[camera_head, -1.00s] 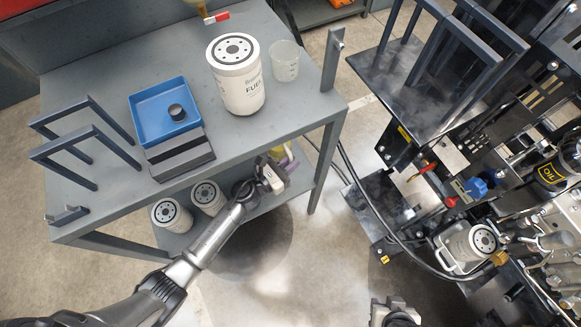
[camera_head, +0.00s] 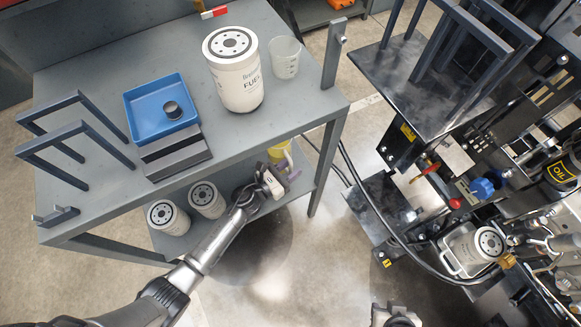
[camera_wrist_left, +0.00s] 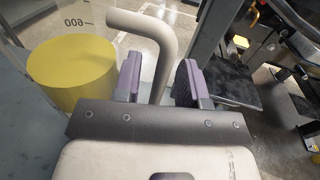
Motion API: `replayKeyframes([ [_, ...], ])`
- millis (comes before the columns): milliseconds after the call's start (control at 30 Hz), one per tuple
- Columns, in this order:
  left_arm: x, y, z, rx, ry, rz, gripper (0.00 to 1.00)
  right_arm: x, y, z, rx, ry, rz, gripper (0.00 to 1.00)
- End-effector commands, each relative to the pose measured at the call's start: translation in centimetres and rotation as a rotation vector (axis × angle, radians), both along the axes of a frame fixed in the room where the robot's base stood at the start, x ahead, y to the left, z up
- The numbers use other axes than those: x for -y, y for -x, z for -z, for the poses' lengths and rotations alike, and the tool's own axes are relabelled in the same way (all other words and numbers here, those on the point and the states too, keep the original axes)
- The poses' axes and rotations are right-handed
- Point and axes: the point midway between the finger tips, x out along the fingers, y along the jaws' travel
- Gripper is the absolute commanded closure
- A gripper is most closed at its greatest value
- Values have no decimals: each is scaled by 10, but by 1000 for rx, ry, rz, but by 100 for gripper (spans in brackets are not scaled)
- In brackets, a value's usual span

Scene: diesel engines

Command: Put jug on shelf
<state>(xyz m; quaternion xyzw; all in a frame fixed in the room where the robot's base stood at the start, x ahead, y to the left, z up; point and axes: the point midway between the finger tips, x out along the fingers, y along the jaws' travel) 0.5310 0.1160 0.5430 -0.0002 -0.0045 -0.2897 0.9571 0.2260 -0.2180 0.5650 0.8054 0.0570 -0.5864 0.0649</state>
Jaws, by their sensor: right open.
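A clear jug with yellow contents (camera_head: 279,150) stands on the lower shelf (camera_head: 235,222) of the grey bench, partly hidden by the bench top and my gripper. In the left wrist view the jug (camera_wrist_left: 75,75) is at the left, with its pale curved handle (camera_wrist_left: 160,35) reaching between my fingers. My right gripper (camera_head: 397,318) is open at the bottom edge, only partly in view.
The bench top (camera_head: 300,110) holds a large fuel filter (camera_head: 235,75), an empty clear beaker (camera_head: 286,57), a blue tray (camera_head: 150,110) and grey frames. Two filters (camera_head: 190,208) stand on the lower shelf left of my arm. An engine (camera_head: 490,210) fills the right side.

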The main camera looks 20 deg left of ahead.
Motion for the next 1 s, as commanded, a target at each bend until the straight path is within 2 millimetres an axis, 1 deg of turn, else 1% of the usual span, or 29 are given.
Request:
replayKeyframes([
  [200, 0, 0, -1, 0, 0, 0, 62, 0, 0, -1, 0, 1, -1, 57],
  [333, -1, 2, -5, -1, -1, 0, 62, 0, 0, -6, 0, 1, -1, 57],
  [467, -12, 19, -3, -2, 0, 0, 62, 0, 0, -10, 1, -1, 1, 57],
  [600, -27, 42, -3, -4, 0, 0, 62, -1, 0, -15, 1, -3, 2, 57],
  [800, -47, 71, -3, -2, 0, -1, 62, -2, 0, -21, 1, -8, 5, 57],
  [1000, -60, 91, -3, -1, 0, -1, 62, -3, 0, -24, 1, -10, 6, 57],
])
